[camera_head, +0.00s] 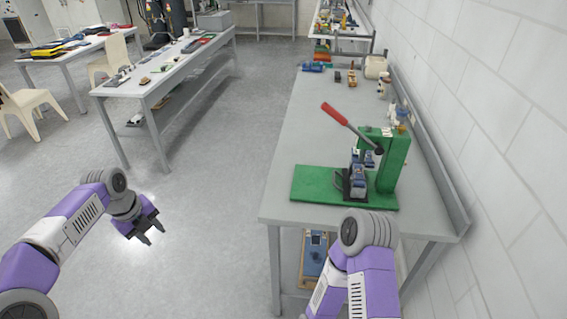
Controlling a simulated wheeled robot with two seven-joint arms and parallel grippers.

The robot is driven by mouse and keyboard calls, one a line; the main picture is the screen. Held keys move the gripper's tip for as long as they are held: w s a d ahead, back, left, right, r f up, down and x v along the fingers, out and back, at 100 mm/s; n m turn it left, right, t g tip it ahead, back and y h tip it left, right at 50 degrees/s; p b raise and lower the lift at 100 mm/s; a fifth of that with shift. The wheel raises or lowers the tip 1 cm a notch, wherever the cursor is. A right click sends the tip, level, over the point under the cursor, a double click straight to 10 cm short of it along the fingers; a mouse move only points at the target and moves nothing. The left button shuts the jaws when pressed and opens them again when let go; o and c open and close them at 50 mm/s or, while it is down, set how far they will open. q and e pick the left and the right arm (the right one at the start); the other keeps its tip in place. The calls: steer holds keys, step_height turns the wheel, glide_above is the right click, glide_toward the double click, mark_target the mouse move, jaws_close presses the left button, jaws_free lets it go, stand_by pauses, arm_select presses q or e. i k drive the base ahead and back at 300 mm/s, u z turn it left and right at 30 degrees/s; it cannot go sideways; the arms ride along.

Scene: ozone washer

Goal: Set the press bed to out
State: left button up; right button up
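The press stands on the grey workbench (306,135) at the right. It has a green base plate (318,184), a green upright column (394,160) and a red lever handle (333,113) tilted up to the left. Dark and blue-grey parts (357,180) sit in front of the column, low over the base. Which of them is the bed, and its position, I cannot tell. My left gripper (154,235) is open and empty over the floor, well left of the press. My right arm (358,272) rises in front of the press; its gripper cannot be made out.
Small items line the back of the workbench beside the white wall (510,130). A lower shelf holds a blue item (314,258). Another long table (150,88) and a chair (30,108) stand at the left. The floor between the tables is clear.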

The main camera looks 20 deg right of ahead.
mark_target(351, 193)
steer(key=i, duration=0.8)
steer(key=z, duration=1.05)
steer(key=i, duration=0.25)
steer(key=z, duration=0.95)
